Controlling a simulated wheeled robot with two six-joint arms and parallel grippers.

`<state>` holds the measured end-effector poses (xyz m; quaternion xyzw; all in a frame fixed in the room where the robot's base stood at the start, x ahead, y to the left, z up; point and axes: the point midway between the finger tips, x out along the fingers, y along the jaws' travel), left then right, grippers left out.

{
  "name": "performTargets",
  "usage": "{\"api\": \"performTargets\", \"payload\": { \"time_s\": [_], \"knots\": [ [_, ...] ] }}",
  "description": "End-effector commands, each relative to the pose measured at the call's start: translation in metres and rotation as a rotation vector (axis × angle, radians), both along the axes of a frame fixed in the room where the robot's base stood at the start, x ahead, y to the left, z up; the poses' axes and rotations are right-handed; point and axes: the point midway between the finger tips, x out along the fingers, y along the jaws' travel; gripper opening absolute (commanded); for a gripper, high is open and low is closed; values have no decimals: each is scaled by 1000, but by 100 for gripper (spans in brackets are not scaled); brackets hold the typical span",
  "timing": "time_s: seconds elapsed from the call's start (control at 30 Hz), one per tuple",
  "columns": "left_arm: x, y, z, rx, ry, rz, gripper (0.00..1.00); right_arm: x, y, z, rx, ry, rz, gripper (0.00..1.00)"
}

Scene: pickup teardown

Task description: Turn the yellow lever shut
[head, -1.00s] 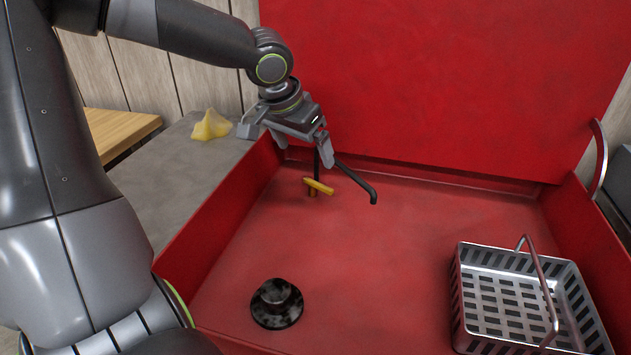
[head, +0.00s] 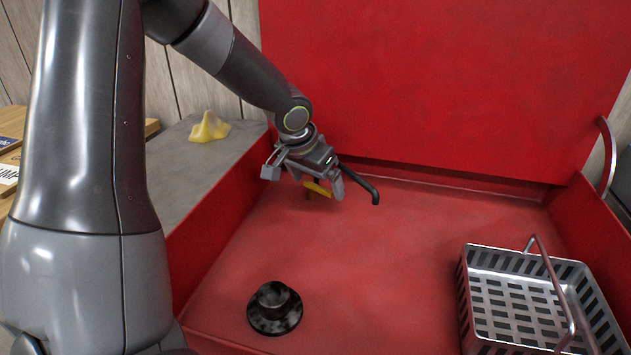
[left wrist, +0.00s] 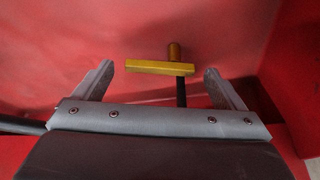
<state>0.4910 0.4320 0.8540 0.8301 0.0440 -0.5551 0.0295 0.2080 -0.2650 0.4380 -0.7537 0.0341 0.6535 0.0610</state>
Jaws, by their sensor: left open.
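The yellow lever (head: 318,188) is on the red basin near its far left corner, partly hidden by my left gripper in the head view. In the left wrist view the lever (left wrist: 160,68) is a yellow bar lying crosswise, with a rounded yellow post at its right part. My left gripper (head: 322,190) is open. In the left wrist view its two fingers (left wrist: 158,82) stand on either side of the lever, with gaps at both sides. A black bent spout (head: 362,184) extends to the right beside the gripper. My right gripper is not in view.
A black round knob-like piece (head: 275,308) lies on the red basin floor (head: 380,250). A metal basket with a handle (head: 510,256) stands at right. A yellow crumpled cloth (head: 209,127) lies on the grey ledge (head: 190,185). The basin's middle is clear.

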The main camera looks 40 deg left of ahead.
Motion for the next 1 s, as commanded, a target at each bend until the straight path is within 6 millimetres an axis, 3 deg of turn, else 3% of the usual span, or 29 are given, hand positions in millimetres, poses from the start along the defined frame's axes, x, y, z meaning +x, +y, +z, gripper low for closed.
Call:
{"api": "performTargets", "payload": {
  "time_s": [0.23,0.57,1.0],
  "knots": [
    [0,0,0,0,-1,0,89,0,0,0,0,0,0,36],
    [0,0,0,0,-1,0,47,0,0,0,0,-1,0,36],
    [-2,1,1,-3,-1,-102,47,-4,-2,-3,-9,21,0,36]
  ]
}}
